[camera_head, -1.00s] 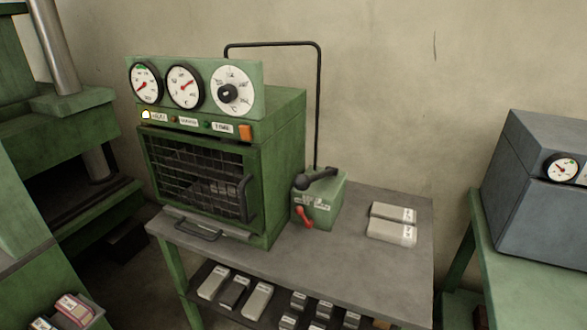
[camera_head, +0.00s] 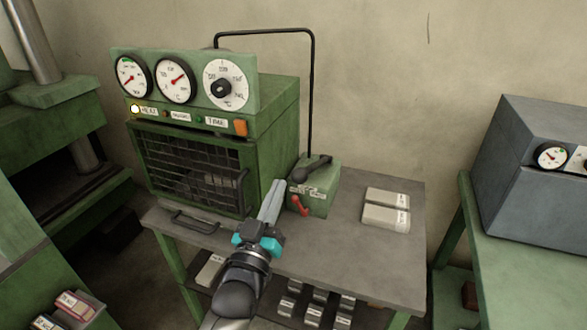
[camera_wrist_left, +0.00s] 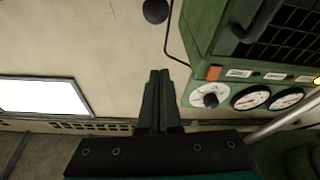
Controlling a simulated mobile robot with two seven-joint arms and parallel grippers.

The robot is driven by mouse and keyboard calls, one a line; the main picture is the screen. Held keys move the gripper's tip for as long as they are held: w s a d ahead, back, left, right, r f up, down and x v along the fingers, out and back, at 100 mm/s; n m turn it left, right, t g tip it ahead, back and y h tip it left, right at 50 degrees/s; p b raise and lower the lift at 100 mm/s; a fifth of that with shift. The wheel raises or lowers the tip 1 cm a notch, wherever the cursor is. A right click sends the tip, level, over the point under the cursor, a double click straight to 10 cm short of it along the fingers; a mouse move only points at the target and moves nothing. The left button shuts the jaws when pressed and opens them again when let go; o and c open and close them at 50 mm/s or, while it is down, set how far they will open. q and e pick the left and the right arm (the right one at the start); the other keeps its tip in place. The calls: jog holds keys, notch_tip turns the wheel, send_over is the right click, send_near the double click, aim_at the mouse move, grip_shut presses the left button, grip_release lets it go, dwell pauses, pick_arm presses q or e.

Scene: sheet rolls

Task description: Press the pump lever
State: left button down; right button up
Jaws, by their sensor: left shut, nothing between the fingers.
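The pump is a small green box (camera_head: 316,194) on the grey table, right of the green gauge cabinet. Its black lever (camera_head: 316,163) lies across the top with a round knob at its left end. A short red handle (camera_head: 301,205) sits on the front. My left gripper (camera_head: 274,185) is shut and empty, in front of and just left of the pump, pointing up and away. In the left wrist view my shut fingers (camera_wrist_left: 158,76) point toward a black round knob (camera_wrist_left: 155,11), apart from it; it looks like the lever's knob. My right gripper is not in view.
The green cabinet (camera_head: 272,118) with dials and a barred door stands close to the left gripper. A black pipe (camera_head: 311,90) rises behind the pump. Pale blocks (camera_head: 386,215) lie on the table at right. A grey gauge box (camera_head: 525,160) stands further right.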

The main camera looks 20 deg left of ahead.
pick_arm(q)
jog(key=shift+w, duration=0.1)
jog(key=w+f, duration=0.1)
jog(key=w, duration=0.8)
jog(key=shift+d+b, duration=0.25)
jog(key=shift+b, duration=0.1)
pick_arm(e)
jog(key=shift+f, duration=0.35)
pick_arm(q)
jog(key=shift+w+f, duration=0.1)
jog(key=shift+f, duration=0.05)
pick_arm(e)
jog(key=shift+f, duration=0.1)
